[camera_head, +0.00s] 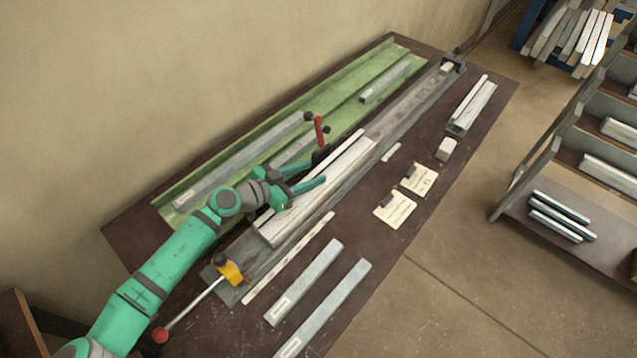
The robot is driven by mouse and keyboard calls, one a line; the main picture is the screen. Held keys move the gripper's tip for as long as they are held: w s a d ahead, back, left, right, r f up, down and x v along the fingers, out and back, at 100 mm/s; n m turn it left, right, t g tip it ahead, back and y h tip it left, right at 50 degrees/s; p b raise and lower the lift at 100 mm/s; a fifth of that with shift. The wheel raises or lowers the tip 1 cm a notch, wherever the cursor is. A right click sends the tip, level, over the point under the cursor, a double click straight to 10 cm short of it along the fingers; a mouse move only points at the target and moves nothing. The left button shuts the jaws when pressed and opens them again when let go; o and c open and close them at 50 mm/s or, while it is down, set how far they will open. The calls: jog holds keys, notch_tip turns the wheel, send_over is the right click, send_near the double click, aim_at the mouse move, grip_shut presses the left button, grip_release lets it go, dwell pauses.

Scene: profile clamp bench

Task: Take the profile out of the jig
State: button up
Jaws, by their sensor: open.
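The long grey jig (408,108) lies diagonally along the dark bench. A pale, wide profile (285,222) lies in its near half. My gripper (314,177) is open, its teal fingers over the profile's middle; I cannot tell whether they touch it. A clamp with an upright red handle (319,130) stands at the profile's far side, its lower part partly hidden. A yellow clamp (231,272) sits at the jig's near end, its long lever reaching down left to a red knob. An end block (446,68) sits at the jig's far end.
A green tray (360,75) with several grey bars lies behind the jig. Two light bars (318,308), a thin strip (290,258), cards (395,209), a small block (446,149) and a short channel piece (472,105) lie in front. A shelf rack (545,160) stands right, with floor between.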

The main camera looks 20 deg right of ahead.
grip_shut()
jog(key=shift+r, duration=0.1)
